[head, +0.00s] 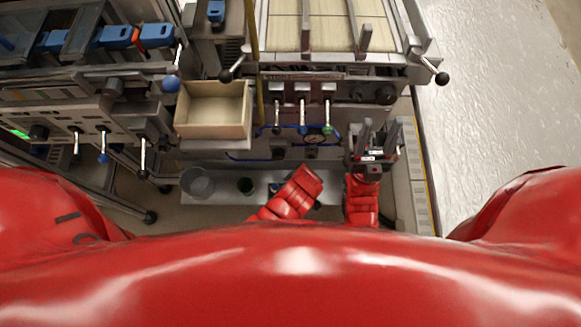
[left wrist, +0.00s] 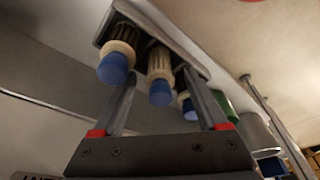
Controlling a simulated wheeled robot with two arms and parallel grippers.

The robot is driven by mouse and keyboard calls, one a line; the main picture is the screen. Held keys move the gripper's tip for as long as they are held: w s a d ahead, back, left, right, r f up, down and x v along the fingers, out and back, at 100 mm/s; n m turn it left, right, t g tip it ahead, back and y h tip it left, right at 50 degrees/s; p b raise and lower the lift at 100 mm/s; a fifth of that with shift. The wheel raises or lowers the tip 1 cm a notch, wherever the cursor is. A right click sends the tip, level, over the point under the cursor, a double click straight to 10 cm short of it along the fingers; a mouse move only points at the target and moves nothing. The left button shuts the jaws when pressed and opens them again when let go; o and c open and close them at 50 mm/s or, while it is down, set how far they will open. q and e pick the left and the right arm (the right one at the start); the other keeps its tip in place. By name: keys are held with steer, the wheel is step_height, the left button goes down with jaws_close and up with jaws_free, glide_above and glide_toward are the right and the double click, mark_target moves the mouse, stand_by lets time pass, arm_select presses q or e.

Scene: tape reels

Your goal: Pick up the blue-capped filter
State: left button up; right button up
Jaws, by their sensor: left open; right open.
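In the left wrist view, three filters with blue caps sit side by side at a grey holder: one at the left (left wrist: 115,66), one in the middle (left wrist: 160,88) and one at the right (left wrist: 188,108), partly hidden by a finger. They have pale ribbed bodies. My left gripper (left wrist: 160,80) is open, and the middle filter shows between its fingers; I cannot tell whether they touch it. In the head view, my left arm's red links hide that gripper. My right gripper (head: 373,140) is open and empty in front of the machine's right side.
A grey bucket (head: 197,183) and a dark green container (head: 245,186) stand on a low shelf (head: 222,198). An open, empty drawer (head: 214,110) juts out above them. Machine levers and knobs stick out nearby. The floor at the right (head: 490,100) is clear.

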arm_select(q)
steer(key=shift+c, duration=0.2)
jaws_close()
